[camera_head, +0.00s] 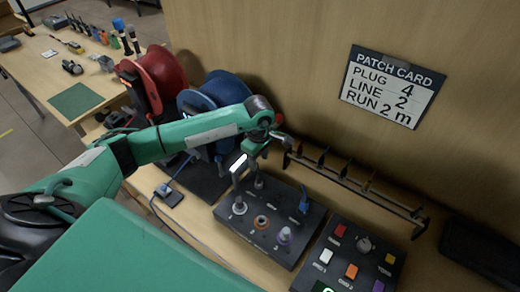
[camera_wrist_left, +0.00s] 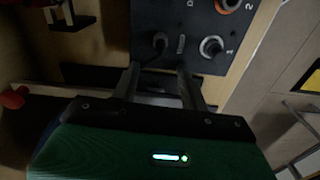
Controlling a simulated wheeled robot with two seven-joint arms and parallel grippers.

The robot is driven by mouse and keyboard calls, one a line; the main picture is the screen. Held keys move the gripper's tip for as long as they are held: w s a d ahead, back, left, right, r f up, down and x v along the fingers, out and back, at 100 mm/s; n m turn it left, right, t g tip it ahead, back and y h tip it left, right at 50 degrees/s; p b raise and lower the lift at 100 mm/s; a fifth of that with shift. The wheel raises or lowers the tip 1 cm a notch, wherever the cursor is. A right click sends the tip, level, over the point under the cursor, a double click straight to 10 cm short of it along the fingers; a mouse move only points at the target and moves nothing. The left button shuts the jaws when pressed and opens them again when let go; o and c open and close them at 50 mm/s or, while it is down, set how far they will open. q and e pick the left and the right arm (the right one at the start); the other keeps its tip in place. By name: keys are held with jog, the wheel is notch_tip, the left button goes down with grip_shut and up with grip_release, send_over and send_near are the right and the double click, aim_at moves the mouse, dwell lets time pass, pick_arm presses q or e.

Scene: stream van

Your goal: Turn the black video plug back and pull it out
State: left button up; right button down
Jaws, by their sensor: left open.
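The dark socket panel (camera_head: 230,222) lies on the bench, with several round sockets and plugs on it. A black plug (camera_wrist_left: 160,42) sits upright in the panel's back left part in the head view, where it also shows (camera_head: 259,184). My left gripper (camera_head: 253,174) is over that part of the panel. In the left wrist view its two fingers (camera_wrist_left: 158,82) are apart with nothing between them. The black plug is just beyond the fingertips, roughly in line with the gap. The socket marked 1 (camera_wrist_left: 211,46) is beside it. My right gripper is not in view.
A blue plug (camera_head: 304,206) and a grey-purple plug (camera_head: 284,235) stand on the panel. A button box (camera_head: 340,264) is to the right, a rack (camera_head: 350,184) behind. Red (camera_head: 162,75) and blue (camera_head: 222,92) cable reels stand at back left. A patch card (camera_head: 392,87) hangs on the wall.

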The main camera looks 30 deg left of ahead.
aim_at(259, 174)
pick_arm(q)
notch_tip(259, 174, down, 9)
jog(key=p, duration=0.3)
jog(key=shift+f, duration=0.75)
jog(key=shift+c, duration=0.5)
grip_shut()
jog(key=shift+m+b, duration=0.45)
jog(key=shift+m, duration=0.15)
jog(key=shift+m+b, duration=0.8)
jog(key=shift+b, duration=0.1)
jog(key=shift+d, duration=0.1)
jog(key=shift+m, duration=0.3)
